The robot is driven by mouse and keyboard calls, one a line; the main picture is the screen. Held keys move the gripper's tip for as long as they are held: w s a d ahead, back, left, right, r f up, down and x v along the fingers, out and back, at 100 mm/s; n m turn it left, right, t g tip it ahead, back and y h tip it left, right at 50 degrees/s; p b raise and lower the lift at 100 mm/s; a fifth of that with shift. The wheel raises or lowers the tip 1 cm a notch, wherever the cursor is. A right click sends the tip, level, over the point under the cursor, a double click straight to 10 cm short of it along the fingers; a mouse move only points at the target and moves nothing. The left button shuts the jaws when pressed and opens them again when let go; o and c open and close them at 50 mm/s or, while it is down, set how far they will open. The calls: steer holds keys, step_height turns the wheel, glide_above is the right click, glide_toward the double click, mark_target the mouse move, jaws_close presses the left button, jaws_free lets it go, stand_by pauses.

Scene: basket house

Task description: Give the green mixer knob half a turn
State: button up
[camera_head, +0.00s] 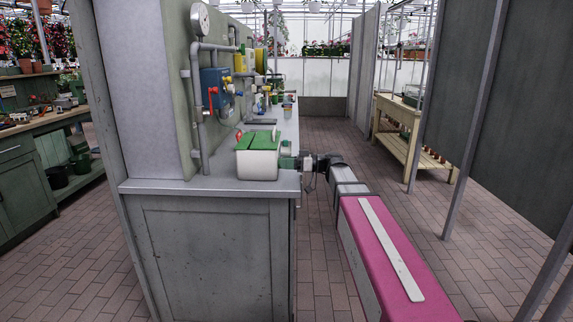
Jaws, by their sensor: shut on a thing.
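A pale box with a green lid (258,157) stands on the near end of the grey counter. A small green part, which looks like the mixer knob (286,148), shows at the right side of the box. My gripper (296,163) reaches in from the right at the counter's edge. It is shut on the green knob, as far as this small view shows. The fingertips and the knob's turn angle are too small to make out.
A wall panel with grey pipes, a gauge (199,17) and a blue unit with a red handle (216,90) rises behind the box. Small items line the counter (210,184) further back. A wooden bench (412,140) stands across the open brick aisle (335,128).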

steer(key=m, duration=0.6)
steer(key=shift+w+f, duration=0.1)
steer(key=shift+m, duration=0.3)
stand_by(0.3)
steer(key=o, duration=0.9)
steer(key=d, duration=1.1)
steer(key=shift+s, duration=0.2)
